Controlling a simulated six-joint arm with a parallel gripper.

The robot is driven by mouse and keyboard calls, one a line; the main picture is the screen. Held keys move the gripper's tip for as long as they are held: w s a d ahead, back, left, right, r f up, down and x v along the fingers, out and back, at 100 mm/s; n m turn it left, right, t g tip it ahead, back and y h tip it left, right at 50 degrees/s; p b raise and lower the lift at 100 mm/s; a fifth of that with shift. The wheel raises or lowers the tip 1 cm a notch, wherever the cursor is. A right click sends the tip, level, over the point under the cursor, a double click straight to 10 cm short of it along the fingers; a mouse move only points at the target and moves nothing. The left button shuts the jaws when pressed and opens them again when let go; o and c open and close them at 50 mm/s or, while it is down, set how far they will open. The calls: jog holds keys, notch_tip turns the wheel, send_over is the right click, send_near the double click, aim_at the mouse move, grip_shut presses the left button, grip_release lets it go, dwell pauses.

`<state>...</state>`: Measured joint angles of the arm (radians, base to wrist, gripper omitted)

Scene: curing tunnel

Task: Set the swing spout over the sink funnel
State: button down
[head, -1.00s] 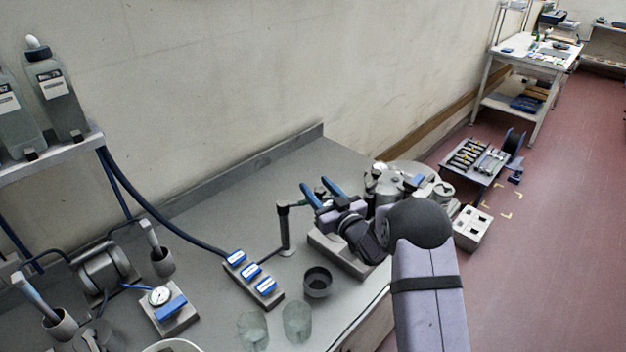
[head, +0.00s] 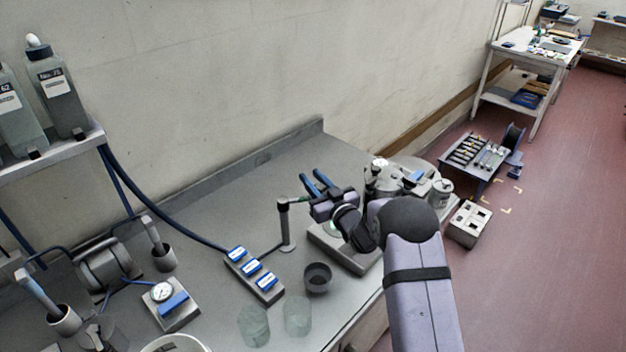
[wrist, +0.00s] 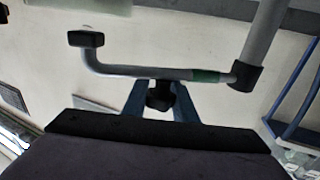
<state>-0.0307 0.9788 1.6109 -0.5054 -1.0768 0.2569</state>
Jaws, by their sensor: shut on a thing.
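The swing spout is a grey tube on an upright post (head: 286,222) on the bench. In the wrist view the spout's horizontal arm (wrist: 120,71) carries a green band near the post and has a turned-up end with a dark cap. My gripper (head: 316,181) is beside the post, its blue fingers pointing toward the wall. In the wrist view my gripper (wrist: 160,95) is shut on the dark knob (wrist: 159,94) under the spout arm. A dark round cup (head: 318,280) stands in front of the post. I cannot tell whether it is the sink funnel.
A grey block (head: 345,252) lies below my gripper, with a pale green spot partly hidden. A valve strip with blue tags (head: 254,275) and two clear beakers (head: 297,316) stand nearby. Metal equipment (head: 395,180) is at the right. The back bench is clear.

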aim_at(324, 189)
jog(key=shift+s+h+b, duration=0.15)
jog(key=shift+h+b, duration=0.15)
jog(key=shift+b, duration=0.05)
jog(key=m+h+b, duration=0.1)
jog(key=s+m+t+h+b, duration=0.1)
jog(key=s+d+m+h+b, duration=0.1)
jog(key=shift+s+f+t+h+b, duration=0.15)
jog(key=shift+f+t+h+b, duration=0.15)
jog(key=shift+h+b, duration=0.1)
jog(key=s+m+h+b, duration=0.1)
jog(key=s+m+h, duration=0.1)
jog(key=h, duration=0.1)
jog(key=s+m+h+b, duration=0.1)
jog(key=s+m+h, duration=0.1)
jog(key=h, duration=0.2)
jog(key=s+m+g+h+b, duration=0.1)
jog(key=s+m+h, duration=0.1)
jog(key=m+h, duration=0.1)
jog(key=shift+s+r+h, duration=0.1)
jog(key=shift+r+h, duration=0.2)
jog(key=shift+h, duration=0.3)
jog(key=shift+s+a+m+g+h, duration=0.2)
jog(key=shift+s+m+g+h, duration=0.45)
jog(key=shift+h, duration=0.3)
jog(key=shift+s+a+m+g+h, duration=0.25)
jog(key=shift+s+m+g+h, duration=0.25)
jog(key=shift+m+g+h, duration=0.3)
jog(key=shift+s+a+m+g+h, duration=0.2)
jog(key=shift+s+m+g+h, duration=0.35)
jog(key=shift+m+h, duration=0.4)
